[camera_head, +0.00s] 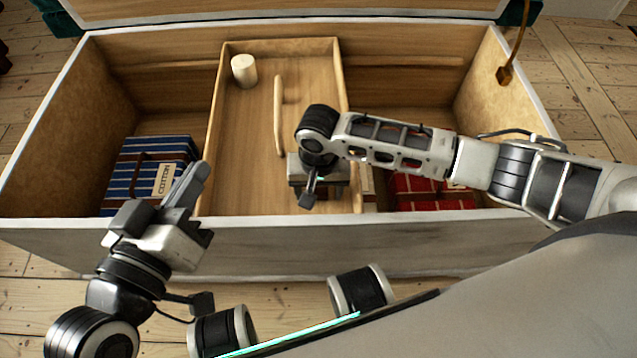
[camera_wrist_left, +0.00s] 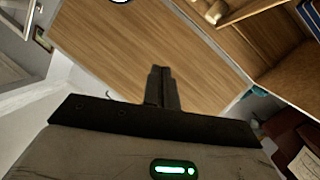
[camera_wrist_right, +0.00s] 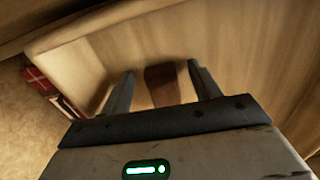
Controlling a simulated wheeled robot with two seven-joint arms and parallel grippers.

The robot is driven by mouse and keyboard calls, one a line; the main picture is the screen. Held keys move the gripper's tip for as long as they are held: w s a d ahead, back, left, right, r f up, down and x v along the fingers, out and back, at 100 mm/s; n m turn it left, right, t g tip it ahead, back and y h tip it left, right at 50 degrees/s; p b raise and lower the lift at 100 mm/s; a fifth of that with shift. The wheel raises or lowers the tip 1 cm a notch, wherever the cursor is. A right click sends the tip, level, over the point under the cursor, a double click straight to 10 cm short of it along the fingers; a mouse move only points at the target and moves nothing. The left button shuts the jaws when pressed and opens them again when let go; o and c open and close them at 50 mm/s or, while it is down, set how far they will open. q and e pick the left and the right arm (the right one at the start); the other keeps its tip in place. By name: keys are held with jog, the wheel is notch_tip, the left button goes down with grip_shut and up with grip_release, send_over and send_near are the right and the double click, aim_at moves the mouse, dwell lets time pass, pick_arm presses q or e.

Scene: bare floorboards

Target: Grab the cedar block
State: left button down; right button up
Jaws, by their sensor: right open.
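The cedar block, a reddish-brown block (camera_wrist_right: 162,88), shows in the right wrist view on the pale wooden floor of the tray. My right gripper (camera_wrist_right: 161,72) is open, with one finger on each side of the block and visible gaps between. In the head view my right gripper (camera_head: 315,185) is low over the front right part of the tray (camera_head: 240,150), and it hides the block there. My left gripper (camera_head: 192,180) is empty, its fingers together, above the chest's front left edge. Its closed fingers also show in the left wrist view (camera_wrist_left: 162,88).
The tray sits inside an open chest (camera_head: 180,240) with raised walls. A cream cylinder (camera_head: 244,70) and a wooden rod (camera_head: 279,115) are in the tray. Blue striped cloth (camera_head: 150,170) lies to the left and red cloth (camera_head: 425,190) to the right, beneath my right arm.

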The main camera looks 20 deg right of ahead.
jog(key=c, duration=1.1)
jog(key=shift+o, duration=0.2)
